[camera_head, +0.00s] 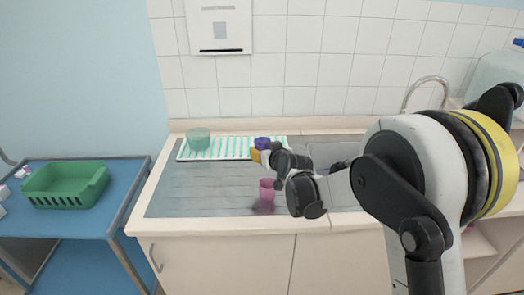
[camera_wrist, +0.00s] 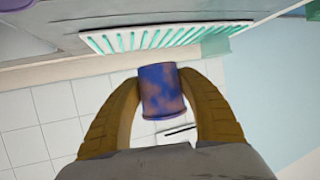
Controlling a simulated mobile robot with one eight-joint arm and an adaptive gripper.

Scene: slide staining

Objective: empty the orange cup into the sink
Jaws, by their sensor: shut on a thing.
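My gripper (camera_head: 259,150) is shut on a cup (camera_wrist: 162,92), with one yellow-brown finger on each side of it in the wrist view (camera_wrist: 161,84). The held cup looks blue-purple with brownish-orange patches; no plainly orange cup shows. In the head view the held cup (camera_head: 263,142) appears in front of the striped rack at the back of the counter. Its contents cannot be seen. The sink (camera_head: 336,152) lies to the right of my gripper, largely hidden behind my arm, with a curved faucet (camera_head: 428,80) at its back.
A pink cup (camera_head: 267,190) with a dark stain around its base stands on the grey counter (camera_head: 195,190). A green cup (camera_head: 198,139) stands on the striped rack (camera_head: 225,154). A blue cart (camera_head: 90,218) at left holds a green basket (camera_head: 65,185). The counter's left side is clear.

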